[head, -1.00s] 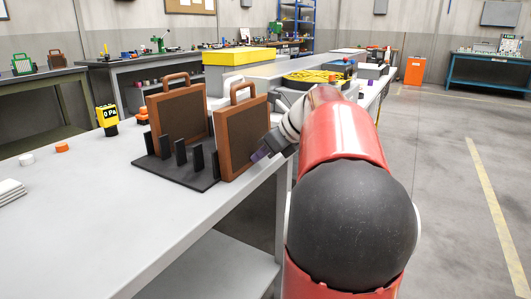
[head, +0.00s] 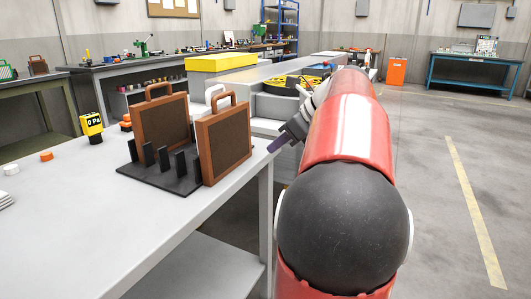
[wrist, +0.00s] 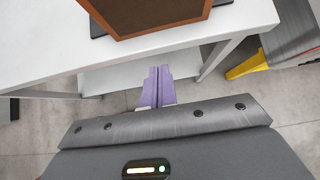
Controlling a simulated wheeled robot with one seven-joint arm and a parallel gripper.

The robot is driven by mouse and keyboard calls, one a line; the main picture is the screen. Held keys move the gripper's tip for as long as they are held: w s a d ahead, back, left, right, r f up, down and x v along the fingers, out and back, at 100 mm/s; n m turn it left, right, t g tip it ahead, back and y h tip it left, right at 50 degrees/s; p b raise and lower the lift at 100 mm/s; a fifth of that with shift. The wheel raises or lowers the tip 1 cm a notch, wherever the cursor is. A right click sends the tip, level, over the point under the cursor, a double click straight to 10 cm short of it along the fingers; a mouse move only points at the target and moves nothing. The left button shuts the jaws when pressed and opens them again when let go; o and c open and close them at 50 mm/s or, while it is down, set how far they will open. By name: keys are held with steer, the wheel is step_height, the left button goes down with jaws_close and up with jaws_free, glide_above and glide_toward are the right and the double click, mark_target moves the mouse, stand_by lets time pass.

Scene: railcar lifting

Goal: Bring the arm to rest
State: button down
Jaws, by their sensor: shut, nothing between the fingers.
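My gripper (head: 284,145) shows in the head view just off the right edge of the grey table. Its purple fingers are together and empty. In the wrist view my gripper (wrist: 158,72) points past the table edge, with the shut fingers over the floor and lower shelf. A brown framed panel with a handle (head: 224,146) stands upright in a black slotted rack (head: 160,178), left of the gripper and apart from it. Its lower part also shows in the wrist view (wrist: 150,14). A second such panel (head: 163,125) stands behind it.
The grey table (head: 90,235) fills the left and has a lower shelf. A yellow and black gauge (head: 92,124) and small orange and white caps lie on it. Yellow-topped boxes (head: 220,62) stand behind. The floor at right (head: 440,130) is open.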

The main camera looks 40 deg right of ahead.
steer(key=shift+s+d+r, duration=0.1)
steer(key=shift+s+r, duration=0.2)
steer(key=shift+r, duration=0.05)
steer(key=s+a+f+n+g+h, duration=0.15)
steer(key=a+f+n, duration=0.25)
steer(key=a+n, duration=0.5)
steer(key=s+a+f+n+g, duration=0.2)
steer(key=s+a+f+n, duration=0.15)
steer(key=a+n, duration=0.6)
steer(key=s+a+f+n+h, duration=0.2)
steer(key=s+a+f+n, duration=0.6)
steer(key=n, duration=0.5)
step_height(320, 180, down, 3)
steer(key=shift+s+a+r+t, duration=0.15)
steer(key=shift+a+t, duration=0.3)
steer(key=shift+a, duration=0.6)
